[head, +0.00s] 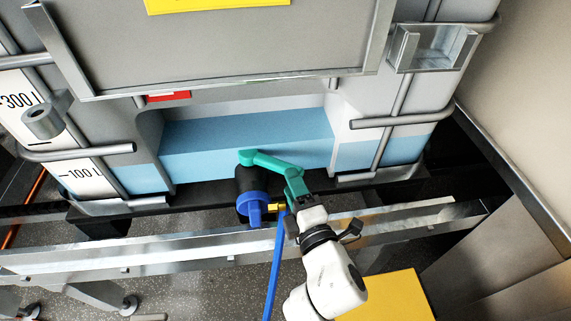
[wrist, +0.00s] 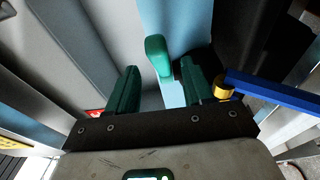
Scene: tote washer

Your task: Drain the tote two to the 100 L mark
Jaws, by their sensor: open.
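The tote (head: 235,50) holds light-blue liquid (head: 220,150) low in its body. The liquid surface is close to the 100 L mark (head: 85,174) on the white scale at left; the slant view hides the exact level. At the tote's bottom front is a black outlet valve (head: 250,181) with a green lever (head: 262,159) pointing right. A blue cap-like fitting (head: 252,206) joins it to a blue hose. My gripper (head: 293,178) is at the lever's right end. In the wrist view the lever (wrist: 157,57) shows between my gripper's open dark-green fingers (wrist: 160,72), with no clear contact.
The blue hose (head: 272,265) hangs down just left of my gripper, and a yellow piece (head: 274,207) sits by the fitting. A metal rail (head: 130,250) runs below the tote. A yellow surface (head: 390,298) is at lower right, and a wall (head: 530,110) stands at right.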

